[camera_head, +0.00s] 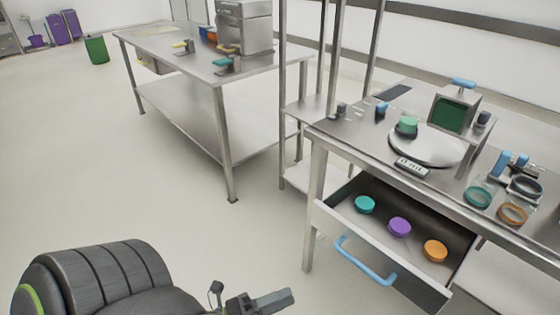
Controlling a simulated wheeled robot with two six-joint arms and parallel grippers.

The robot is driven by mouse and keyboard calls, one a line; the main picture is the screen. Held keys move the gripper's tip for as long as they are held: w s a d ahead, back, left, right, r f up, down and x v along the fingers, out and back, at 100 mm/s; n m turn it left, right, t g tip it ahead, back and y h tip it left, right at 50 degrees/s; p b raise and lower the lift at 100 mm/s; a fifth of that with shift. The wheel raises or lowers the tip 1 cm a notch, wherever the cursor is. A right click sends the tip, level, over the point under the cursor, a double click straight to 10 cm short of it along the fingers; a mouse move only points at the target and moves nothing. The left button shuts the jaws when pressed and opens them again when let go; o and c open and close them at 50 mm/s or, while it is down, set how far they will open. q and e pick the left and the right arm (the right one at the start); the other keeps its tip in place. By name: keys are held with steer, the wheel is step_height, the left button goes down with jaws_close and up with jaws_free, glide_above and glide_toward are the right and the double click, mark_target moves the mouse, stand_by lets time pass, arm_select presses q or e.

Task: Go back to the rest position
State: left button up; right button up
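My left arm comes in along the bottom left, and its gripper (272,301) shows at the bottom edge, pointing right over the floor. It touches nothing that I can see. It is seen side-on and partly cut off, so I cannot tell whether its fingers are apart. My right gripper is out of view. A green bin (96,50) stands upright on the floor at the far left, well away from the gripper.
A steel bench (335,132) at the right has an open drawer (360,233) with a teal, a purple and an orange round piece inside. Its blue handle (365,262) juts out. Another steel table (150,45) stands behind. The floor (120,180) at left is clear.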

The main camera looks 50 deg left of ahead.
arm_select(q)
steer(key=s+a+f+n+g+y+p, duration=0.1)
steer(key=a+f+n+g+y+p, duration=0.15)
steer(key=a+f+n+y, duration=0.65)
steer(key=s+d+f+n+g+p, duration=0.15)
steer(key=f+n+g, duration=0.35)
steer(key=f, duration=0.9)
steer(key=s+d+f+n+g+p, duration=0.1)
steer(key=s+f+n+g+p, duration=0.1)
steer(key=s+f+n+g, duration=0.2)
steer(key=s+d+f+n+g+p, duration=0.1)
steer(key=s+f+n+g+p, duration=0.1)
steer(key=s+f+n+g, duration=0.3)
steer(key=s+f+n, duration=0.1)
steer(key=s+f, duration=0.3)
steer(key=s, duration=0.6)
steer(key=shift+s+d+f, duration=0.15)
steer(key=shift+d+f, duration=0.2)
steer(key=shift+d, duration=0.05)
